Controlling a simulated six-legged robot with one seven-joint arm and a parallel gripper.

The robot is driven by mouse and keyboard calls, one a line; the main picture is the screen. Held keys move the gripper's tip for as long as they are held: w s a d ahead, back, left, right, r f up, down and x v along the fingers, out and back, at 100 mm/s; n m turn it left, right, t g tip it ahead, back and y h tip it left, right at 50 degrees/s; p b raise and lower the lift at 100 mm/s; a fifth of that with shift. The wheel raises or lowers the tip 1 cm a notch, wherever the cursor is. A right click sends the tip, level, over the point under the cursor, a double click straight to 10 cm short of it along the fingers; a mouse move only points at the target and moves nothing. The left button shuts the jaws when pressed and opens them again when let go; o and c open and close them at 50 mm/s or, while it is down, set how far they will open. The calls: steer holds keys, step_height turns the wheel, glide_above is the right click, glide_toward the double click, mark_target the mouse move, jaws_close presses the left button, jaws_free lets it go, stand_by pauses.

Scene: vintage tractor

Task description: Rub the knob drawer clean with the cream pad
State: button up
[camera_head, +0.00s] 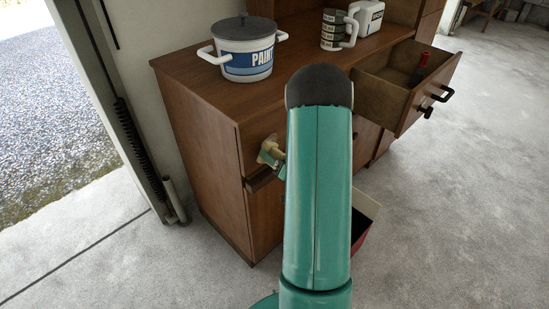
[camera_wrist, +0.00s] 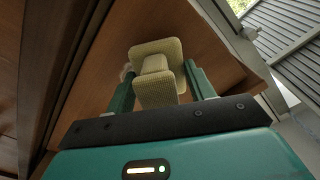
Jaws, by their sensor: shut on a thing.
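The cream pad (camera_wrist: 157,48) is between the two green fingers of my gripper (camera_wrist: 160,82) in the wrist view. It has a wide flat plate and a block-like grip. In the head view the cream pad (camera_head: 268,150) shows small at the cabinet's front, left of my arm, with part of my gripper (camera_head: 279,166) beside it. A pale round thing (camera_wrist: 126,72), perhaps a knob, shows partly behind the pad. I cannot tell which front is the knob drawer, as my arm hides much of the cabinet, nor whether the pad touches the wood.
An open drawer (camera_head: 383,98) with a bottle (camera_head: 419,70) juts out at right. A red-sided box (camera_head: 362,232) is low behind my arm. Floor at right is clear.

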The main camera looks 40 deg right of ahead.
mark_target(277, 138)
steer(key=shift+w, duration=1)
stand_by(0.4)
steer(key=shift+d, duration=0.1)
steer(key=shift+w+d, duration=0.1)
steer(key=shift+d, duration=3.5)
steer(key=shift+a, duration=0.15)
steer(key=shift+a, duration=3.7)
